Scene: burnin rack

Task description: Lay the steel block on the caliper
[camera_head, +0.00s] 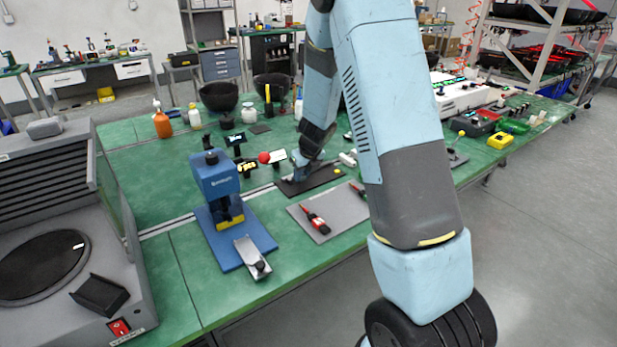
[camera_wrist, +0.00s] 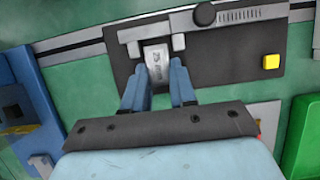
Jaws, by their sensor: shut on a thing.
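The steel block (camera_wrist: 157,57), a small grey piece marked "25 mm", sits between the fingers of my gripper (camera_wrist: 158,72) in the wrist view. My gripper is shut on it. The silver caliper (camera_wrist: 245,16) lies on a dark mat (camera_wrist: 230,70), its beam running across the top. The block's far end is between the caliper's two jaws, close to the beam. I cannot tell whether it touches the caliper or hovers above it. In the camera_head view my gripper (camera_head: 299,172) is low over the mat, and the block is hidden.
A blue press (camera_head: 214,180) stands to the left on the green bench. A grey mat (camera_head: 327,212) with a red-handled tool (camera_head: 316,221) lies in front. A green box (camera_wrist: 303,140) is at the wrist view's lower right.

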